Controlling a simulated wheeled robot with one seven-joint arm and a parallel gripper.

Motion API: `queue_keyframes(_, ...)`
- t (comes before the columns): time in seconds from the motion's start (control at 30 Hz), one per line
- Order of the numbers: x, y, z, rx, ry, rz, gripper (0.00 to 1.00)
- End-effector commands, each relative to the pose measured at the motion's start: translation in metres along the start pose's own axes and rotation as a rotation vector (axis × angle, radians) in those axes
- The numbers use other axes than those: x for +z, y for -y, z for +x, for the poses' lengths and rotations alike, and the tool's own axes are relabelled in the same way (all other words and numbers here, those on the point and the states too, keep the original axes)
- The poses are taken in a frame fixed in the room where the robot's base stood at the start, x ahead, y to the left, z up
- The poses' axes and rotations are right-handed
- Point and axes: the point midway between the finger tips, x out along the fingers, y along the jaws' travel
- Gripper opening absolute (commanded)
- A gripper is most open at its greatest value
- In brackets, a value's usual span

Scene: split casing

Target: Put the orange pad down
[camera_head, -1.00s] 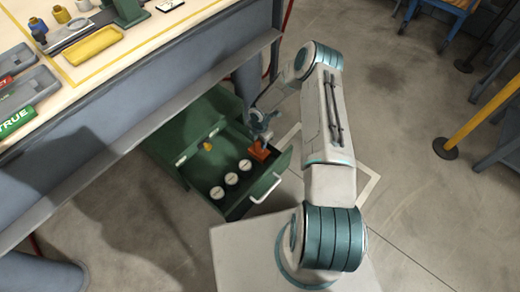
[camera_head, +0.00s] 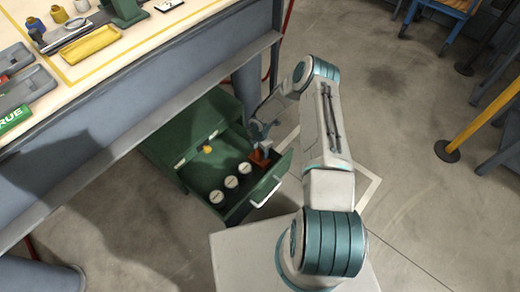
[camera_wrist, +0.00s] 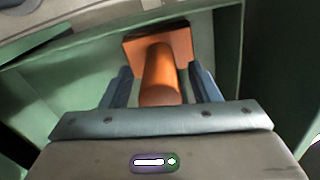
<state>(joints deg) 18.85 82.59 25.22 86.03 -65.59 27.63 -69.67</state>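The orange pad (camera_head: 259,158) is inside the open green drawer (camera_head: 240,204), at its right end near a side wall. In the wrist view the pad (camera_wrist: 186,42) has a flat block base and a round orange handle (camera_wrist: 160,77) pointing toward my gripper. My gripper (camera_wrist: 160,80) has one blue-grey finger on each side of the handle, with a visible gap on both sides, so it looks open around it. In the head view my gripper (camera_head: 258,136) is just above the pad, partly hidden by my arm. The pad's underside is hidden.
Several white-topped round pieces (camera_head: 231,182) stand in a row in the drawer, and a small yellow item (camera_head: 207,149) lies toward its back. The drawer sits beneath the workbench (camera_head: 150,72), whose edge is close to my arm. Open floor (camera_head: 420,190) lies to the right.

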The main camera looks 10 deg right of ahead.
Motion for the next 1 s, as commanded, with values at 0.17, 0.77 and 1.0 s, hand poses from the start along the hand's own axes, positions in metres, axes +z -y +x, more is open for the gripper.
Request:
queue_keyframes(0.17,0.000,0.000,-0.002,0.000,0.000,0.000,0.56)
queue_keyframes(0.77,0.001,-0.001,-0.110,0.002,0.001,-0.001,0.56)
queue_keyframes(1.0,0.003,0.000,-0.134,-0.003,0.012,0.022,0.56)
